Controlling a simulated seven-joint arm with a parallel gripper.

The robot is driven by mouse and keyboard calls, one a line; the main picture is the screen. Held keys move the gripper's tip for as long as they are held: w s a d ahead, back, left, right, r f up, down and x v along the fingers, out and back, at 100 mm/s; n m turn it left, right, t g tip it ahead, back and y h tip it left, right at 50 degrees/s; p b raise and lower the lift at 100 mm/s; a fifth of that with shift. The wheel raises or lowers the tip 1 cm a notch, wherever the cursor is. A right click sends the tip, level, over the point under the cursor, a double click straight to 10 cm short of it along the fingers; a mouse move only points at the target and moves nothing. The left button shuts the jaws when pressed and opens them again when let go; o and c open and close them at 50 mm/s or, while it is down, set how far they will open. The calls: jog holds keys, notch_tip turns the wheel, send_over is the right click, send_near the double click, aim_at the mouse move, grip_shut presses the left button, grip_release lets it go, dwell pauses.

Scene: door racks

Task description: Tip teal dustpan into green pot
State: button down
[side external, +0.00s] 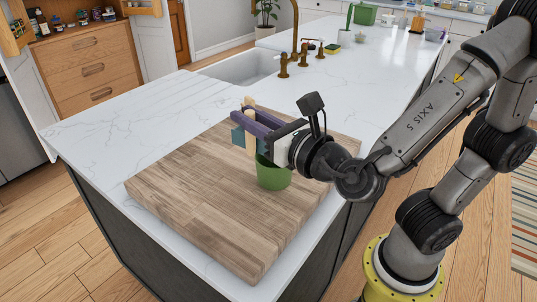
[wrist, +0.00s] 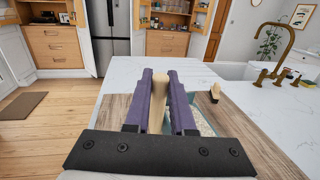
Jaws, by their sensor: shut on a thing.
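My gripper (side external: 252,120), with two purple fingers, is above the wooden board and near the green pot (side external: 273,178). It also shows in the wrist view (wrist: 160,74), shut on the pale handle (wrist: 158,88) of the teal dustpan. The teal dustpan (side external: 237,138) is partly hidden behind the fingers in the side external view. In the wrist view a strip of its teal edge (wrist: 207,124) shows right of the fingers, with pale speckled matter beside it. The pot stands upright on the board, its upper part partly covered by the gripper. Whether the dustpan touches the pot is unclear.
The thick wooden board (side external: 190,205) lies on the white marble counter (side external: 120,125), mostly bare at its front left. A pale wooden piece (wrist: 214,92) stands right of the fingers. A sink (side external: 240,68) and brass taps (side external: 283,66) are behind, with several small items farther back.

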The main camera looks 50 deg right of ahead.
jog(key=shift+a+f, duration=0.25)
jog(key=shift+a, duration=0.5)
jog(key=shift+f, duration=0.1)
